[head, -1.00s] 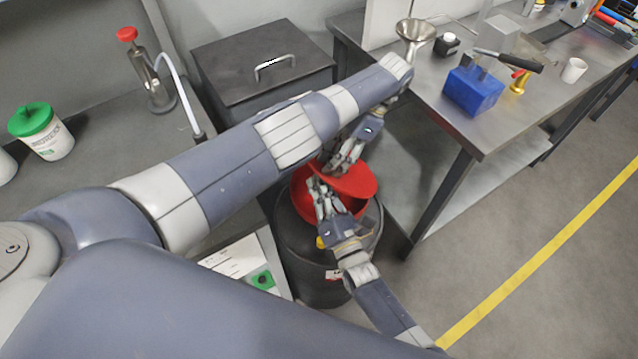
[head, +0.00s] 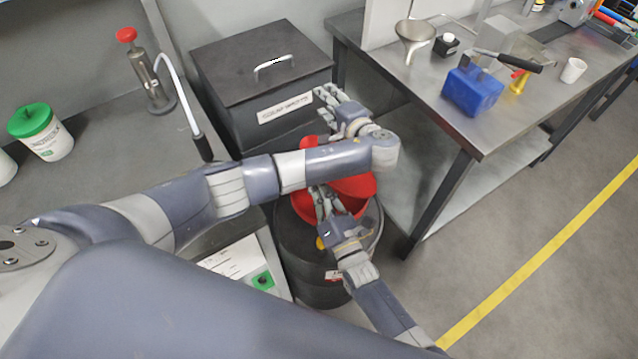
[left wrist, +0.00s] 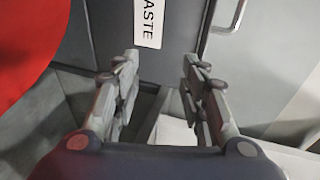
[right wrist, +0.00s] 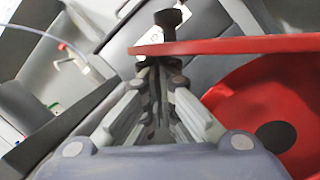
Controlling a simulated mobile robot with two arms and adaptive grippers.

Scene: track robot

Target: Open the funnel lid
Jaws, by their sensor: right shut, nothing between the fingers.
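The red funnel (head: 302,207) sits on a dark drum (head: 312,270); its bowl and dark drain hole show in the right wrist view (right wrist: 228,100). The red lid (head: 358,187) is raised at an angle over the bowl, partly hidden by my left forearm; the right wrist view shows it nearly edge-on (right wrist: 235,45). My right gripper (head: 318,192) is shut and empty at the bowl, with its fingertips by the lid's edge. My left gripper (head: 326,98) is open and empty, beyond the funnel and apart from the lid. Red shows at the left of its wrist view (left wrist: 25,40).
A dark lidded waste box (head: 262,80) with a handle stands behind the drum, close to my left gripper. A metal table (head: 480,135) at the right holds a metal funnel (head: 414,32) and a blue block (head: 472,92). The floor at the right is clear.

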